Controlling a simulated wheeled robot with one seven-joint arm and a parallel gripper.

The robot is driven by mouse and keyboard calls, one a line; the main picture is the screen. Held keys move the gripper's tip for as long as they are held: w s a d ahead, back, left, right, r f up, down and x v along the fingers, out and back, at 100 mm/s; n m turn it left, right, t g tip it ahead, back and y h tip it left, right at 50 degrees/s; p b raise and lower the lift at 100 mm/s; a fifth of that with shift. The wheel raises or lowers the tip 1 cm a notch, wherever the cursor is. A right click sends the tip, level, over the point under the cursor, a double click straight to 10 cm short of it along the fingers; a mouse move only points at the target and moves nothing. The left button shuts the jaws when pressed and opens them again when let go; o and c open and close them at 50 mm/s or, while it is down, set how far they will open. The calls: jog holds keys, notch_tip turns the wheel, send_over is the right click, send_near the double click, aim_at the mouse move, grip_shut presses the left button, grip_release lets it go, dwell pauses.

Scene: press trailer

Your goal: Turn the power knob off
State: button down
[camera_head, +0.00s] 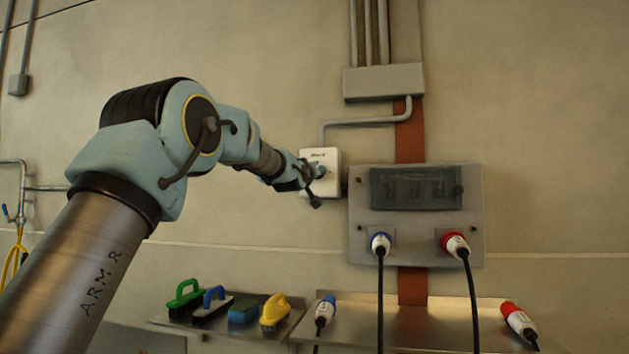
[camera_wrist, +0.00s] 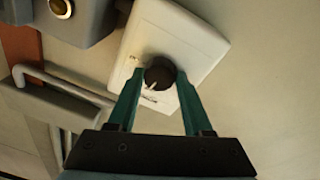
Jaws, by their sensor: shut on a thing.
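The power knob (camera_wrist: 159,75) is a dark round knob with a pale pointer line, on the face of a white switch box (camera_wrist: 187,40). In the wrist view my gripper (camera_wrist: 158,80) has its two green fingers on either side of the knob and is shut on it. The pointer line slants toward the lower left of that picture. In the head view the white switch box (camera_head: 333,158) is on the wall, and my gripper (camera_head: 318,171) reaches its front from the left. The knob is mostly hidden there by the gripper.
A grey socket panel (camera_head: 475,220) with a dark window is right of the switch box, with blue and red plugs in it. A conduit (camera_head: 360,122) runs above. Steel shelves (camera_head: 400,325) below hold several brushes and loose plugs.

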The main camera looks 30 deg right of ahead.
jog(key=shift+n+y+b, duration=0.3)
jog(key=shift+n+b, duration=0.05)
jog(key=shift+n, duration=0.95)
jog(key=shift+c, duration=1.6)
grip_release()
jog(key=b+v, duration=0.4)
jog(key=v, duration=0.6)
jog(key=shift+s+a+f, duration=0.15)
jog(key=shift+s+f, duration=0.05)
jog(key=shift+s, duration=0.15)
